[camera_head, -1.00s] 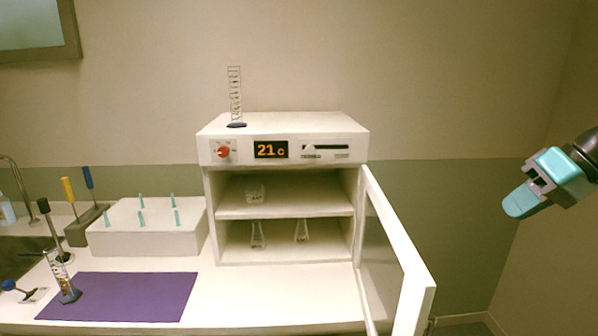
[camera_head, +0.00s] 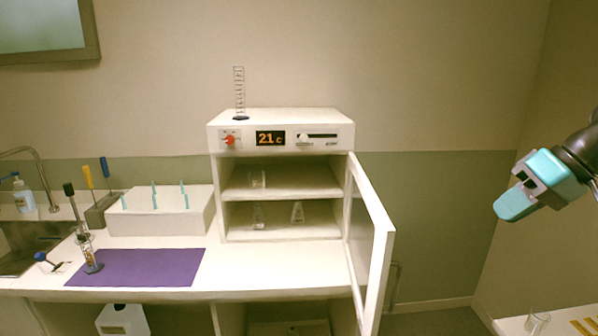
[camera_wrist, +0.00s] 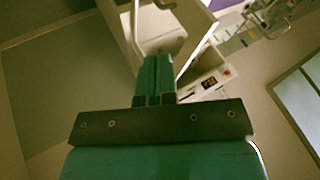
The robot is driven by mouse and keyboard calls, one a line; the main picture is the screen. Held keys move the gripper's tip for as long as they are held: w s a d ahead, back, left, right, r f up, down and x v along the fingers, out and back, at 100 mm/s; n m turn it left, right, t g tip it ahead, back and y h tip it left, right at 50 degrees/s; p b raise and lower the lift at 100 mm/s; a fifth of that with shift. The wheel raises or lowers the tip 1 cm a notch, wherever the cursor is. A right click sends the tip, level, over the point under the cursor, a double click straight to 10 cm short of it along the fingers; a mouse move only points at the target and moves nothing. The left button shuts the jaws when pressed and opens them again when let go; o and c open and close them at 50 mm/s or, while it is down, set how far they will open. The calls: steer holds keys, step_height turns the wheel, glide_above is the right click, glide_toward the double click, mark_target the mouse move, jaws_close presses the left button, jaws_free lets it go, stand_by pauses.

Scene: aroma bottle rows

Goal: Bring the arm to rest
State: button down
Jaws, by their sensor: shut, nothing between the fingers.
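My gripper (camera_head: 508,207) is at the right side of the head view, held in the air in front of the wall. Its teal fingers are shut with nothing between them and point down and left. It is apart from the counter and the cabinet. In the wrist view my gripper (camera_wrist: 155,62) also shows shut and empty, with the cabinet beyond it. My dark arm comes in from the right edge.
A white cabinet (camera_head: 282,188) reading 21 stands on the counter, its glass-paned door (camera_head: 368,235) open toward the right. A graduated cylinder (camera_head: 239,95) stands on top. Another table (camera_head: 560,318) with a beaker (camera_head: 537,320) is at the lower right. The space around my gripper looks clear.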

steer(key=s+a+f+n+g+b, duration=0.1)
steer(key=s+a+f, duration=0.15)
steer(key=a, duration=0.45)
steer(key=s+a+f+n+g+b, duration=0.1)
steer(key=s+a, duration=0.2)
steer(key=a, duration=0.4)
steer(key=s+a+f+n+g+h+b, duration=0.1)
steer(key=s+a+f, duration=0.2)
steer(key=s, duration=0.2)
steer(key=s+a+f+n+g+b, duration=0.1)
steer(key=s+a+f+n, duration=0.1)
steer(key=s, duration=0.4)
steer(key=a+f, duration=0.1)
steer(key=a, duration=0.1)
steer(key=shift+s+a+h, duration=0.25)
steer(key=shift+a+h, duration=0.05)
steer(key=shift+h, duration=0.1)
